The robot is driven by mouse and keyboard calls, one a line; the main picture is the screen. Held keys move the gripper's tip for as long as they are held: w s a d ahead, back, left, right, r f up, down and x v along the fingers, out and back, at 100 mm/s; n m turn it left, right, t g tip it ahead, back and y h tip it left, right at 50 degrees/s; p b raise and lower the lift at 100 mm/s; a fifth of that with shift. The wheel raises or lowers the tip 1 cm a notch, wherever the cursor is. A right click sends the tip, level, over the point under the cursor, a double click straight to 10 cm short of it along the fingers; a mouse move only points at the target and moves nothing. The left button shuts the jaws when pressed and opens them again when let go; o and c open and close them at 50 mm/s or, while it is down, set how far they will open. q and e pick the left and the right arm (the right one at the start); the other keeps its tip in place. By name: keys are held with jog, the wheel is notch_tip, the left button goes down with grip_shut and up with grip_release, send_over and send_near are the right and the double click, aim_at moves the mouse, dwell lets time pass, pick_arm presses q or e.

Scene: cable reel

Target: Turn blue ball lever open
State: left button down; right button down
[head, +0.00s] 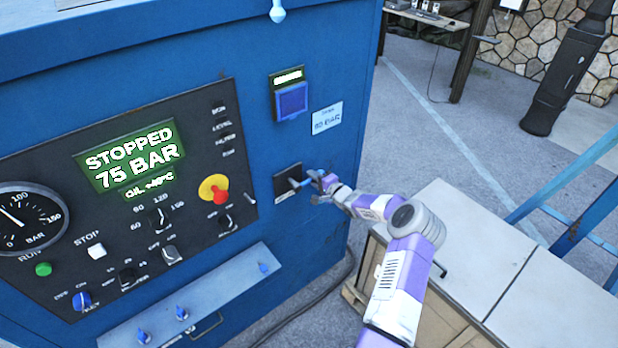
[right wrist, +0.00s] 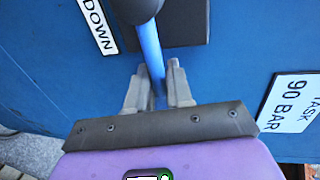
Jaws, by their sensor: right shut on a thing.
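The blue lever (head: 299,183) sticks out from a small dark square plate (head: 284,171) on the blue cabinet's front, right of the control panel. In the right wrist view the lever (right wrist: 149,45) is a blue bar running up to a dark rounded part (right wrist: 135,7) at the plate. My right gripper (head: 320,184) is shut on the lever, with its fingers on either side of the bar, which also shows in the right wrist view (right wrist: 158,82). The bar's lower end is hidden between the fingers. My left gripper is in no view.
The control panel (head: 235,150) has a display (head: 130,155) reading "STOPPED 75 BAR". A "90 BAR" sign (head: 327,118) is above the gripper. Small blue levers sit on a ledge (head: 215,295) below. A pale-topped cabinet (head: 475,230) stands under my right arm.

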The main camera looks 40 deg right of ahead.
jog(key=shift+d+r, duration=0.2)
jog(key=c, duration=1.2)
grip_release()
jog(key=shift+f, duration=0.2)
jog(key=v, duration=0.7)
jog(key=shift+s, duration=0.3)
